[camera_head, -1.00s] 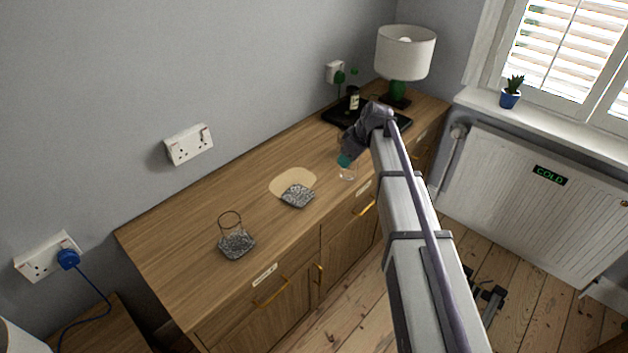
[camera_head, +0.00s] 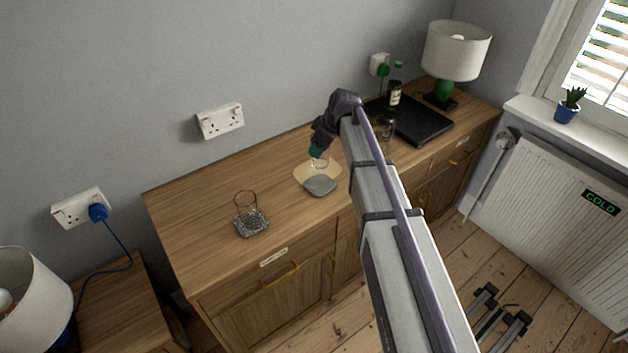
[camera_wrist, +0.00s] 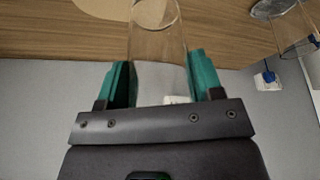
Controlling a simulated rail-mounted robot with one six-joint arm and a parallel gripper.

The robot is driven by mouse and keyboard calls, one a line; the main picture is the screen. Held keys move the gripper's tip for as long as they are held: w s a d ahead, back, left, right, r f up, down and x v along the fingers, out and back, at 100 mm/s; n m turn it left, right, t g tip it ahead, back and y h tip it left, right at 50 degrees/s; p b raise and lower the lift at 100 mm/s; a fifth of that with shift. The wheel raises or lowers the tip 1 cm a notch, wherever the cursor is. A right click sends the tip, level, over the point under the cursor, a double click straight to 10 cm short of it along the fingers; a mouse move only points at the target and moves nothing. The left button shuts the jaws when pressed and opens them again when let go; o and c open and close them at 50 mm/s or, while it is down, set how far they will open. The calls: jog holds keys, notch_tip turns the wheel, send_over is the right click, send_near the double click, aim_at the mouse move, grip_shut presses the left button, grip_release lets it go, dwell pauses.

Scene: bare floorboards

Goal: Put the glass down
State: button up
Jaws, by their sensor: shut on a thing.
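My gripper (camera_head: 317,152) has teal fingers and is shut on a clear glass (camera_wrist: 158,35). In the head view the held glass (camera_head: 320,164) is small and partly hidden by my gripper. It appears over or just behind a grey coaster (camera_head: 320,187) that overlaps a pale beige round patch (camera_head: 301,176) on the sideboard. I cannot tell whether its base touches anything. A second clear glass (camera_head: 246,202) stands upright on another grey coaster (camera_head: 251,226) to the left; it also shows at the upper right in the wrist view (camera_wrist: 290,28).
The wooden sideboard (camera_head: 200,215) has free room at its left end. A black tray (camera_head: 425,125), a bottle (camera_head: 395,92), a lamp (camera_head: 455,52) and a dark glass-like thing (camera_head: 388,128) are at its right. A wall with sockets (camera_head: 220,120) stands close behind.

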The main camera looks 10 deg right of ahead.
aim_at(320, 166)
notch_tip(320, 166, down, 9)
jog(key=b, duration=0.7)
jog(key=shift+r, duration=0.3)
jog(key=shift+f, duration=0.15)
jog(key=o, duration=1.1)
